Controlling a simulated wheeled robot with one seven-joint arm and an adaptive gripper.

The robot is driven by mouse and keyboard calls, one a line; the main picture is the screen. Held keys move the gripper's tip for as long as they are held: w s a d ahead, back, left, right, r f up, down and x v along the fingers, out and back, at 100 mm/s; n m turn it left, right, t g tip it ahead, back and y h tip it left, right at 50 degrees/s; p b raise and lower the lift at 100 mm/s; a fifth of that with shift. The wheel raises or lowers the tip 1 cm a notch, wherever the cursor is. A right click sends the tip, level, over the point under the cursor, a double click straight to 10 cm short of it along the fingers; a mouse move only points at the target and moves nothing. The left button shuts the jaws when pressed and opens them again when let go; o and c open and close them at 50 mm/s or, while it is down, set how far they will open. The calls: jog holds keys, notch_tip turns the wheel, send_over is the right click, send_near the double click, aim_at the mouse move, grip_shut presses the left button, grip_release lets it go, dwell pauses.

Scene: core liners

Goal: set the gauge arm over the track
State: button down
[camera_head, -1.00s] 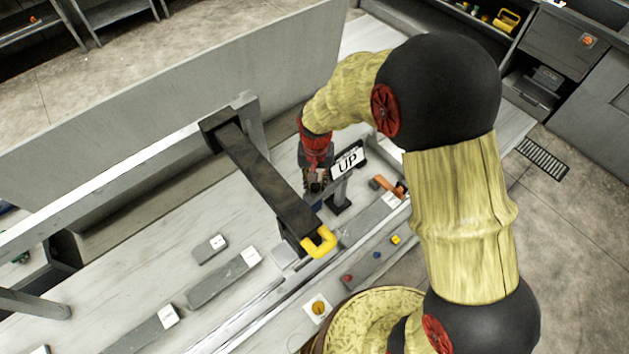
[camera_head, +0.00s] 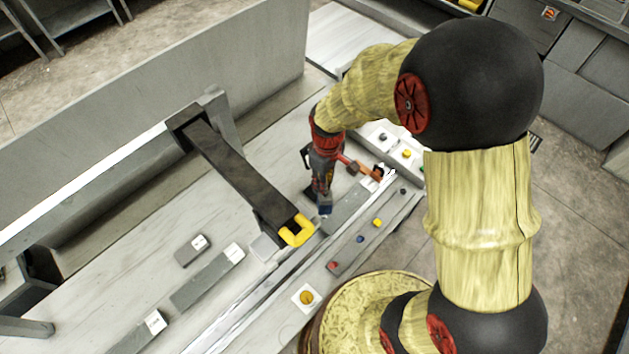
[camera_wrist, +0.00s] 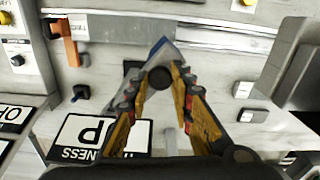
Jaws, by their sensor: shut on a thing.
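The gauge arm (camera_head: 240,172) is a long dark beam running from a post at upper left to a yellow handle (camera_head: 297,232). Its handle end is by the track (camera_head: 262,298), a pale metal rail along the bench, which also crosses the top of the wrist view (camera_wrist: 215,38). My gripper (camera_head: 323,208) points down just right of and behind the yellow handle, apart from it. In the wrist view my gripper (camera_wrist: 158,80) is shut on a small blue-edged piece (camera_wrist: 161,46) with a dark round part between the fingertips. Its full shape is hidden.
Grey blocks with white labels (camera_head: 208,278) lie on the bench left of the track. A strip with coloured buttons (camera_head: 361,239) runs along its right side. An orange lever (camera_head: 362,169) stands beyond my gripper. A tall grey panel (camera_head: 170,110) borders the back.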

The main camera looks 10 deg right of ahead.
jog(key=w+d+n, duration=0.2)
jog(key=d+n, duration=0.5)
jog(key=shift+d+n+b, duration=0.3)
jog(key=shift+d+n, duration=0.1)
jog(key=shift+w+r, duration=0.1)
jog(key=shift+w, duration=0.05)
jog(key=c, duration=1.7)
grip_release()
jog(key=shift+d, duration=0.1)
jog(key=shift+o, duration=0.8)
notch_tip(320, 180, up, 12)
